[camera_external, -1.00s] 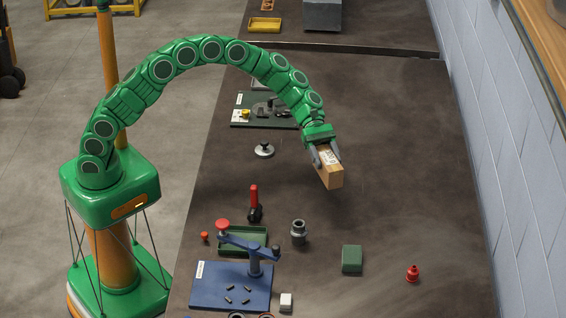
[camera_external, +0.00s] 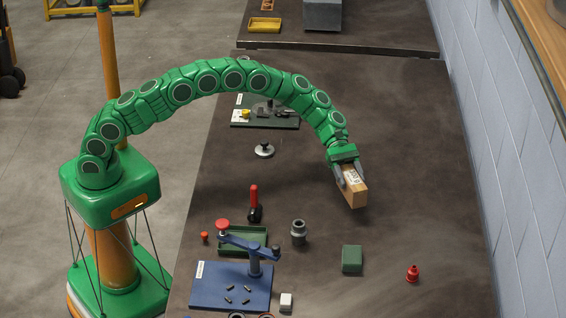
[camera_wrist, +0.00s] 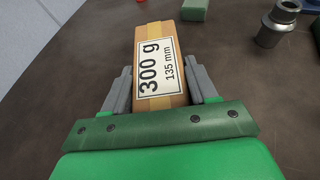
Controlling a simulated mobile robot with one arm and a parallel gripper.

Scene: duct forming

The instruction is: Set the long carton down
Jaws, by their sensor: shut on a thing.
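The long carton (camera_external: 353,194) is a brown box with a white label. In the wrist view the carton (camera_wrist: 157,42) shows the label "300 g 135 mm" and lies lengthwise, pointing away from the gripper. My gripper (camera_external: 349,177) is shut on it, with one grey finger on each side; the gripper also shows in the wrist view (camera_wrist: 161,88). In the external view the carton is tilted with its far end lower. It seems to be above the dark table (camera_external: 420,200) or close to it; I cannot tell whether its lower end touches.
A green block (camera_external: 352,259) and a red knobbed piece (camera_external: 412,273) lie in front of the carton. A grey cylindrical part (camera_external: 298,232) stands to the left, near a blue fixture (camera_external: 232,287). The table right of the carton, toward the wall, is clear.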

